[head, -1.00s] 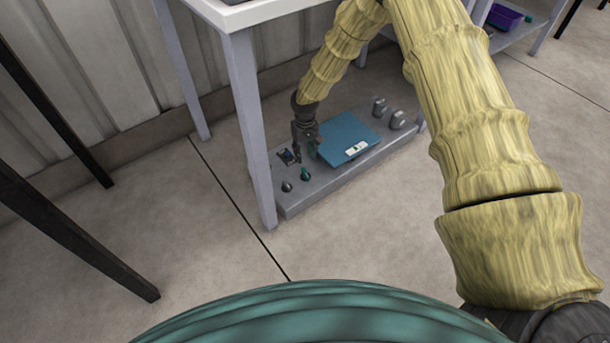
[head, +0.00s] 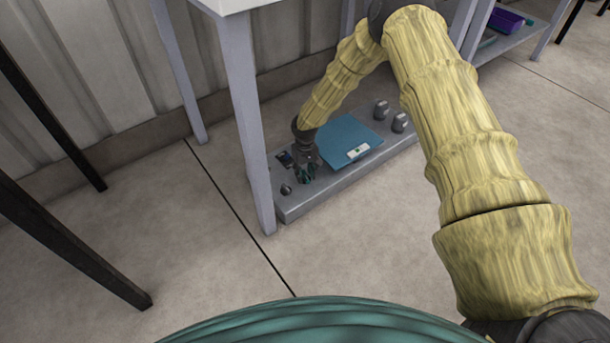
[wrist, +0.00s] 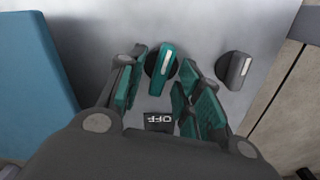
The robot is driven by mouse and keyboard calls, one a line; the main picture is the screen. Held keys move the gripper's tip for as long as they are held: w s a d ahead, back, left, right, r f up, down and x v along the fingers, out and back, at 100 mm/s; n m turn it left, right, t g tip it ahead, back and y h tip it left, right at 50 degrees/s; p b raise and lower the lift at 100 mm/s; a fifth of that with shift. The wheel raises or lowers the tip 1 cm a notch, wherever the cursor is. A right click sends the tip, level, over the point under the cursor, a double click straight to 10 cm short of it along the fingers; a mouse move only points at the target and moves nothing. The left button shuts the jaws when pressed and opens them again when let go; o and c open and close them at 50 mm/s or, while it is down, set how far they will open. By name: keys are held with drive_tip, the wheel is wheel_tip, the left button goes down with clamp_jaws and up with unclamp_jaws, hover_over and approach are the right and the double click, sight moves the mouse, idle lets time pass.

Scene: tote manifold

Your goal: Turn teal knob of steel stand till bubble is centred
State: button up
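The steel stand (head: 330,184) is a low grey base on the floor under a table. The teal knob (wrist: 161,64) has a white line and sits just ahead of my gripper in the wrist view, roughly between its fingers. My gripper (wrist: 158,75) is open, with teal-padded fingers apart; whether a finger touches the knob I cannot tell. In the head view my gripper (head: 306,175) is over the front left of the stand and largely hides the knob. A blue plate (head: 346,137) carries a white level vial (head: 358,151); the bubble is too small to place.
A grey knob (wrist: 236,69) stands right of the teal one; it also shows in the head view (head: 286,189). An OFF label (wrist: 159,121) lies below. Two grey knobs (head: 381,110) (head: 399,122) stand at the stand's far right. A table leg (head: 248,130) rises close by.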

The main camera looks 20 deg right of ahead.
clamp_jaws()
drive_tip(key=shift+p, duration=0.3)
drive_tip(key=shift+r+n+p, duration=0.2)
drive_tip(key=shift+n+p, duration=0.4)
drive_tip(key=shift+p, duration=0.2)
drive_tip(key=shift+f+n+p, duration=0.2)
drive_tip(key=shift+n+p, duration=0.55)
drive_tip(key=shift+n, duration=0.15)
unclamp_jaws()
